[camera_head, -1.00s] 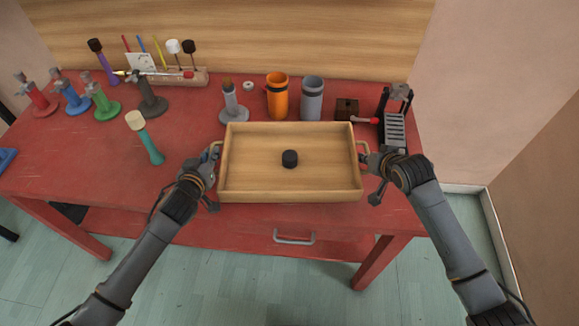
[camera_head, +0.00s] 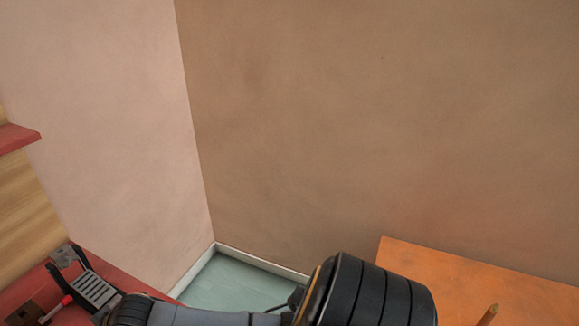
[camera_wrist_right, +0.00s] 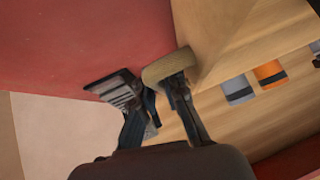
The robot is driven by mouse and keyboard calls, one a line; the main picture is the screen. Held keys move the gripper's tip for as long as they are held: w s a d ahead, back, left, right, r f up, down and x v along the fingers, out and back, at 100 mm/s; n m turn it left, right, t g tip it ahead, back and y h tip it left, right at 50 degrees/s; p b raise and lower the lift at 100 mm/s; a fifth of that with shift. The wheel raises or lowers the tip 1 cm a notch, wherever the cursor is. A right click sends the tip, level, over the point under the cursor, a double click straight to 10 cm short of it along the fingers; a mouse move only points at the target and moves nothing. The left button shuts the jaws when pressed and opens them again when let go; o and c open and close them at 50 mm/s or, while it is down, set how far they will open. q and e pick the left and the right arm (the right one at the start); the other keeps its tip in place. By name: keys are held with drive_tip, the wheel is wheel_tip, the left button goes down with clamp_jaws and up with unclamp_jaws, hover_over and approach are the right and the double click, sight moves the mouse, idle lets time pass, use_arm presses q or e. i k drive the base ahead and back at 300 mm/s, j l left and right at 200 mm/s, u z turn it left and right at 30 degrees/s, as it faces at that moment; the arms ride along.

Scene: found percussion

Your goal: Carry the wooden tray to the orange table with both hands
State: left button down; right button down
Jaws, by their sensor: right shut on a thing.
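The wooden tray (camera_wrist_right: 205,25) shows only in part in the right wrist view, with its light wooden handle (camera_wrist_right: 165,67). My right gripper (camera_wrist_right: 163,86) is shut on that handle. The orange table (camera_head: 450,278) stands at the lower right of the head view, partly behind my arm. My left gripper is in neither view.
A stick (camera_head: 489,315) rises before the orange table. The right wrist view shows an orange cup (camera_wrist_right: 270,74) and a grey cup (camera_wrist_right: 238,90). Floor (camera_head: 235,284) shows between the tables.

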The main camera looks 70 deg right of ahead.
sight(472, 298)
drive_tip(key=z, duration=2.2)
drive_tip(key=l+z, duration=0.25)
drive_tip(key=z, duration=0.2)
drive_tip(key=i+l+z, duration=0.15)
drive_tip(key=z, duration=0.35)
drive_tip(key=i+l, duration=0.25)
drive_tip(key=l, duration=0.15)
drive_tip(key=i+l, duration=0.55)
drive_tip(key=l, duration=0.25)
drive_tip(key=k+j, duration=0.1)
